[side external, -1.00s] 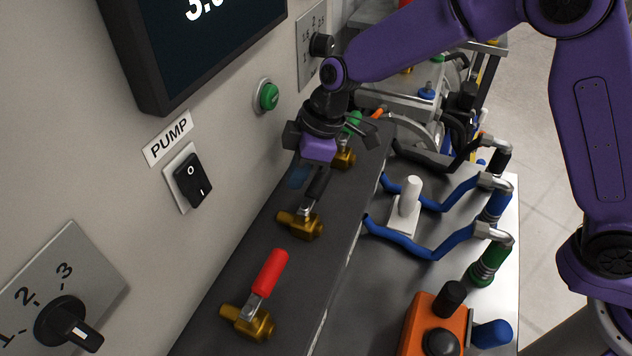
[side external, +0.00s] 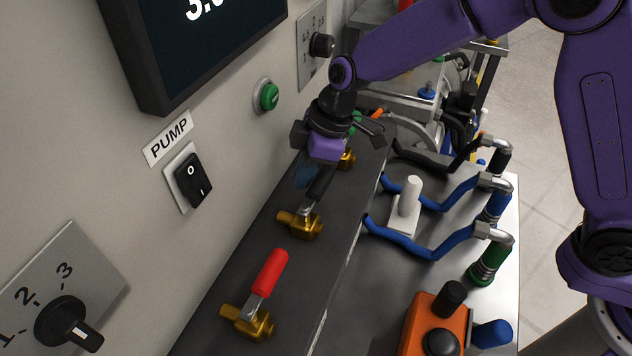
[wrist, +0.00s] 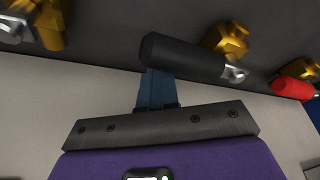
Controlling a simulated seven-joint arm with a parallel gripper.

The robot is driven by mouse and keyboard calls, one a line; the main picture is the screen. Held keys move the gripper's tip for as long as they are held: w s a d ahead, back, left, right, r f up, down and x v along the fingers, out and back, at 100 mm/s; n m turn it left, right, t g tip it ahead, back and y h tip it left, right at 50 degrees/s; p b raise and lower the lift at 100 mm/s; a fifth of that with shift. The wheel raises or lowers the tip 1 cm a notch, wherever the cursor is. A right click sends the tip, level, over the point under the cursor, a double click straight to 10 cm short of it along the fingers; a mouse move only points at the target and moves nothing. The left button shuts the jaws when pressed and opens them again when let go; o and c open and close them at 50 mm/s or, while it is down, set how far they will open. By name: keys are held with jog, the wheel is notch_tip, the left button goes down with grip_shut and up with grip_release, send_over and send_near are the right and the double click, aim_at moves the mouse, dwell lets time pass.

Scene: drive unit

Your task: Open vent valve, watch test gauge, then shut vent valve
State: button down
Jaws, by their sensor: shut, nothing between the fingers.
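A brass valve (side external: 302,225) with a black lever (side external: 320,185) sits on the dark ledge. Its lever (wrist: 185,58) shows close up in the wrist view. A red-lever valve (side external: 270,272) is nearer the camera, and a green-lever valve (side external: 347,159) is farther back, partly hidden by my gripper. I cannot tell which is the vent valve. My gripper (side external: 305,177) is shut and empty beside the black lever; its blue fingers (wrist: 156,88) reach the lever's edge in the wrist view. Contact is unclear. A dark wall display (side external: 200,45) shows partly cut-off digits; I see no label naming it the test gauge.
Blue hoses (side external: 430,248), a white post (side external: 408,200) and an orange box (side external: 435,325) stand right of the ledge.

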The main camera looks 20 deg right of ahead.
aim_at(329, 173)
jog(key=shift+d, duration=0.3)
jog(key=shift+s+d, duration=0.1)
jog(key=shift+s+d, duration=0.35)
jog(key=shift+d, duration=0.3)
jog(key=shift+s+d, duration=0.6)
